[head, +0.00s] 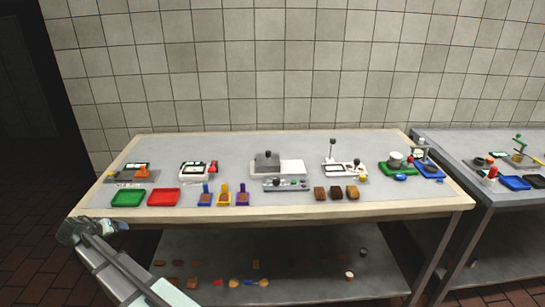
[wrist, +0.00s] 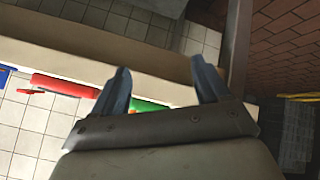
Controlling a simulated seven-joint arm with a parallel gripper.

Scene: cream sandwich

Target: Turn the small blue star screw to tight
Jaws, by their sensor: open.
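My gripper (head: 112,227) is off the front left corner of the table in the head view, apart from everything on it. The wrist view shows its two fingers (wrist: 163,84) spread, with nothing between them. I cannot clearly make out a small blue star screw. A small blue piece (head: 400,178) lies at the front of a green base (head: 384,171) at the right of the table, but it is too small to tell its shape. The wrist view does not show that piece.
The table (head: 350,213) has a pale front edge. A green tray (head: 127,199) and a red tray (head: 164,197) lie at its front left. Several coloured holders, brown blocks and a grey machine (head: 267,161) stand across the middle. A second table (head: 480,190) stands right.

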